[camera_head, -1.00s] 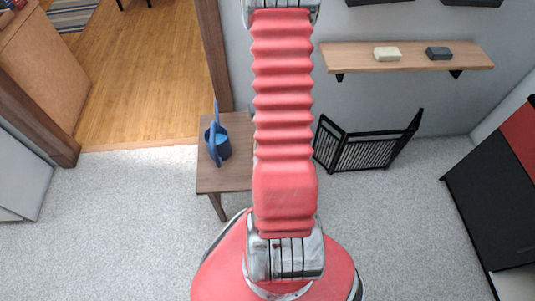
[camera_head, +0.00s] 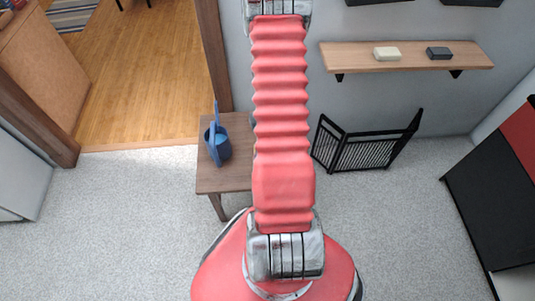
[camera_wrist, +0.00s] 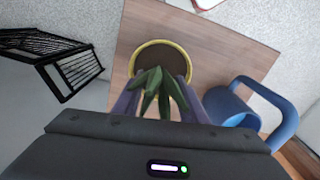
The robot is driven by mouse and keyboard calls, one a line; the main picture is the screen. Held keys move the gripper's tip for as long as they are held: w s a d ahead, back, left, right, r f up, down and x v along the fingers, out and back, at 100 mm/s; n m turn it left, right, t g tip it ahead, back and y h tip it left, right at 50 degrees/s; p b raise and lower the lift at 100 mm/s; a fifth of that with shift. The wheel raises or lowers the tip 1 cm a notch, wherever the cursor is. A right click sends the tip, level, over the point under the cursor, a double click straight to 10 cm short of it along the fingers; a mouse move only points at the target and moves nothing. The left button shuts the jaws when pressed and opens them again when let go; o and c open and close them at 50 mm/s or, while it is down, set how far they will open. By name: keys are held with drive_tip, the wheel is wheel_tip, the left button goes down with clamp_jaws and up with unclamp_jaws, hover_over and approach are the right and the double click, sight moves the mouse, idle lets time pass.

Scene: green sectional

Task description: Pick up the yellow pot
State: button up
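The yellow pot (camera_wrist: 187,57) shows in the wrist view as a round yellow rim around dark soil, with a plant of green pointed leaves (camera_wrist: 158,92). It stands on the wooden table (camera_wrist: 240,58). My gripper (camera_wrist: 160,92) points at the pot, with its two fingers apart on either side of the leaves and nothing held between them. I cannot tell whether the fingers touch the pot. In the head view my red arm hides the pot and the gripper.
A blue watering can (camera_wrist: 231,104) stands on the same table beside the pot, also seen in the head view (camera_head: 219,146). A black folding fence (camera_head: 365,148) stands on the floor near the wall. A wooden shelf (camera_head: 355,57) is above it.

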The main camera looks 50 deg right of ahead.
drive_tip(key=shift+f, duration=0.6)
drive_tip(key=shift+c, duration=0.4)
clamp_jaws()
idle(0.9)
